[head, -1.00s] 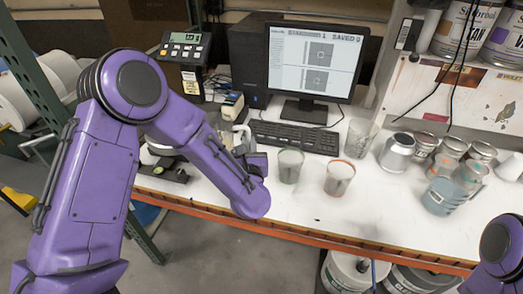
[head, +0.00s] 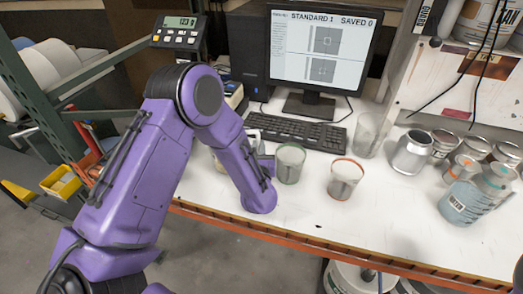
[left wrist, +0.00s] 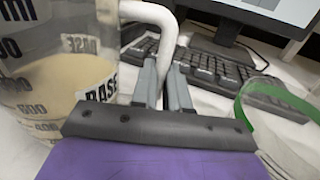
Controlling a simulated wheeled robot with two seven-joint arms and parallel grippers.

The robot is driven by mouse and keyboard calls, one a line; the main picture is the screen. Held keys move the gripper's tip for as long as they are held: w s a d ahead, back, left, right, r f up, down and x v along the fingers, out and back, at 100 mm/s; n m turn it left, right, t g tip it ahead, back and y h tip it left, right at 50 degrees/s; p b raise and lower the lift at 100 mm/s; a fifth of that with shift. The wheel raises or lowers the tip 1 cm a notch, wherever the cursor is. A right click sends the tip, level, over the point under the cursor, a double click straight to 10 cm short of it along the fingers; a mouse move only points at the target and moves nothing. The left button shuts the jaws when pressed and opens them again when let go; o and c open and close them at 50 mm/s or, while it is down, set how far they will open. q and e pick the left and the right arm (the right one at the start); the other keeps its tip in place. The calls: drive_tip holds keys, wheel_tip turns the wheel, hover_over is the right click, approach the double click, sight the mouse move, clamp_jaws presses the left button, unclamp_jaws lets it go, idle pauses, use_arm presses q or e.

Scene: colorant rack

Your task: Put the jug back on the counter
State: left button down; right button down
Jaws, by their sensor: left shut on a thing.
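My left gripper (left wrist: 167,82) is shut on the white handle (left wrist: 160,22) of a clear jug (left wrist: 50,80) in the left wrist view. The jug has volume marks, the word BASE and cream-coloured contents. In the head view the jug is almost wholly hidden behind my purple left arm, and my left fingers are hidden too. I cannot tell whether its bottom touches the white counter (head: 400,220). My right gripper is out of view.
A green-rimmed cup (head: 289,164) and an orange-rimmed cup (head: 344,180) stand just right of my left arm. The keyboard (head: 295,131) lies behind. A blue-filled jug (head: 463,202) and several cans stand at the right. The front middle of the counter is clear.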

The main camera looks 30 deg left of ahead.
use_arm(q)
drive_tip(key=shift+s+r, duration=0.2)
drive_tip(key=shift+a+f, duration=0.1)
drive_tip(key=shift+a, duration=0.05)
drive_tip(key=c, duration=1.6)
unclamp_jaws()
drive_tip(key=shift+f, duration=0.2)
drive_tip(key=o, duration=0.5)
drive_tip(key=shift+w, duration=0.15)
drive_tip(key=shift+r, duration=0.1)
